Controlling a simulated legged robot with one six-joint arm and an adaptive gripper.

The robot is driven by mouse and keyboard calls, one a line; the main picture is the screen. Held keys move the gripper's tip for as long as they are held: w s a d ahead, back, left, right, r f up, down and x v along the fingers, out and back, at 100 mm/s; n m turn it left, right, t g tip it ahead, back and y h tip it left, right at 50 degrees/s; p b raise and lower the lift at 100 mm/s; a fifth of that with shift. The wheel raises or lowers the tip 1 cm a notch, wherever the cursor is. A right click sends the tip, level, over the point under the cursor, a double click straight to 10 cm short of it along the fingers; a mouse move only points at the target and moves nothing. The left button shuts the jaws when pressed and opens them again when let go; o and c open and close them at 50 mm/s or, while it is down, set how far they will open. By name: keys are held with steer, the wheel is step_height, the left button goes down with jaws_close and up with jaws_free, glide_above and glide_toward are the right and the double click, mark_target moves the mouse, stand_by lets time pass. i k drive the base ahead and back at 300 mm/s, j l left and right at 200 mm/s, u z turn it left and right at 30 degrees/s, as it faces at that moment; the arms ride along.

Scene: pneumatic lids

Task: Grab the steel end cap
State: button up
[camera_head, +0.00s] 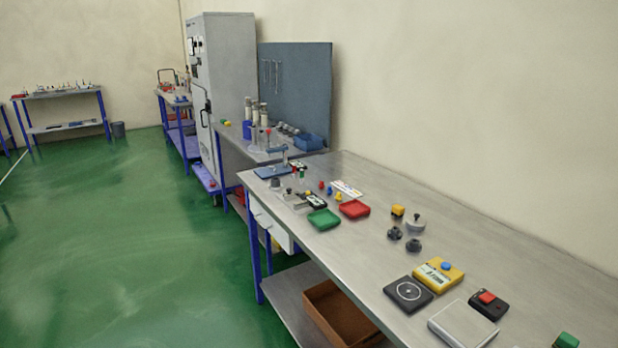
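A light grey, metallic-looking round cap (415,224) with a small knob on top sits on the long steel-topped workbench (470,228), right of the bench's middle. It looks like the steel end cap. Two smaller dark grey round pieces, one (394,233) to its left and one (413,245) just in front of it, stand close by. My gripper is not in view.
A red tray (354,209) and a green tray (323,219) lie left of the caps. A yellow device (438,273), a black square plate (408,294), a silver square plate (463,325) and a red-button box (488,304) lie nearer. Green floor (120,250) is open at left.

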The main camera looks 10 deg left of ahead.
mark_target(276, 183)
steer(key=i+j+z, duration=0.25)
steer(key=i+j, duration=0.2)
steer(key=j, duration=0.25)
steer(key=i+j+z, duration=0.15)
steer(key=j, duration=0.25)
steer(key=i+j, duration=0.2)
steer(key=j, duration=0.2)
steer(key=i+j, duration=0.25)
steer(key=j, duration=0.15)
steer(key=i+j, duration=0.2)
steer(key=j, duration=0.25)
steer(key=i+j+z, duration=0.1)
steer(key=i+j, duration=0.15)
steer(key=j, duration=0.15)
steer(key=i+j, duration=0.2)
steer(key=j, duration=0.2)
steer(key=i+j, duration=0.2)
steer(key=j, duration=0.25)
steer(key=i+j, duration=0.2)
steer(key=j, duration=0.2)
steer(key=i+j+z, duration=0.1)
steer(key=j, duration=0.35)
steer(key=i, duration=0.1)
